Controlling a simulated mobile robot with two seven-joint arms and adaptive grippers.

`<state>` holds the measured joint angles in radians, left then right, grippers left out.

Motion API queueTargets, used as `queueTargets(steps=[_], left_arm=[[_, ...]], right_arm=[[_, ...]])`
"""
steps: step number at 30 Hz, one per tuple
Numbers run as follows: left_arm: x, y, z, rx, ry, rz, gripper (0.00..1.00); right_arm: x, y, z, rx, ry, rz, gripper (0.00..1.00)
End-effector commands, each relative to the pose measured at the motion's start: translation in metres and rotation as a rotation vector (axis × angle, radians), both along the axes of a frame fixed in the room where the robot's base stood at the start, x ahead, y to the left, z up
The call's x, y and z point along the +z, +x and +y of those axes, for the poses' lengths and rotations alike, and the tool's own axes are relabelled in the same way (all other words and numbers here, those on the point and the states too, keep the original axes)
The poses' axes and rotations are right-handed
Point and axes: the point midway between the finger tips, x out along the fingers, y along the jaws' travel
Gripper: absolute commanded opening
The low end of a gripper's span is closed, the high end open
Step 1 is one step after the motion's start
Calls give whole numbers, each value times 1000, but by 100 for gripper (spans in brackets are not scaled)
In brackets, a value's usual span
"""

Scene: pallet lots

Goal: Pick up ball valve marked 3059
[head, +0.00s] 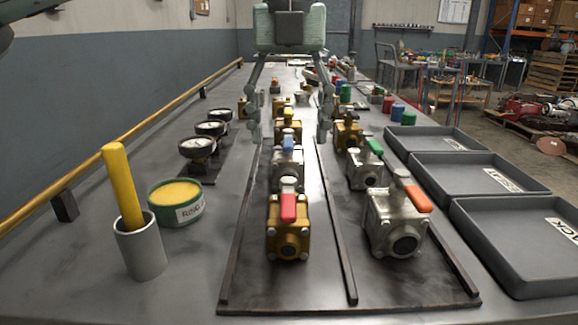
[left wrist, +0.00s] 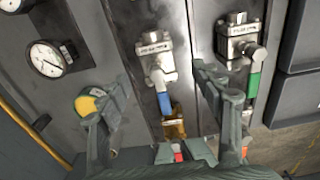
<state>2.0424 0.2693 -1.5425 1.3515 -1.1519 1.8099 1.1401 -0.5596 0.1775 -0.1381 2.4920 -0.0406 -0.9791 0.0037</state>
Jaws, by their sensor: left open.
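Ball valves stand in two lanes of a dark tray in the head view. The left lane holds a gold valve with a red handle (head: 288,238) in front and a silver valve with a blue handle (head: 287,172) behind it. The right lane holds a silver valve with an orange handle (head: 395,225) and a silver valve with a green handle (head: 364,172). I cannot read 3059 on any valve. My left gripper (head: 289,138) is open and empty, its fingers straddling the left lane. In the left wrist view, the blue-handled valve (left wrist: 157,62) shows between and beyond the fingers. My right gripper is not visible.
Three grey trays (head: 459,172) line the right side. On the left are gauges (head: 198,147), a green tub of yellow material (head: 176,197) and a grey cup (head: 140,250) holding a yellow stick. A yellow rail (head: 80,185) runs along the left edge. More valves stand farther back.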

Motion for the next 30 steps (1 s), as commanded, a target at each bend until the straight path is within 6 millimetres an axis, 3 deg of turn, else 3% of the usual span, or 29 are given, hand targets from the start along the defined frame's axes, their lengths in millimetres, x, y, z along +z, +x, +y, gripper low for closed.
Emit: queueTargets(steps=[7,14,30], left_arm=[[-37,5,3,0,0,2,66],[-40,5,2,1,-1,0,66],[-40,5,2,1,-1,0,1]], right_arm=[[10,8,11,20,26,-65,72],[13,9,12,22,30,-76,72],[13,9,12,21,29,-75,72]])
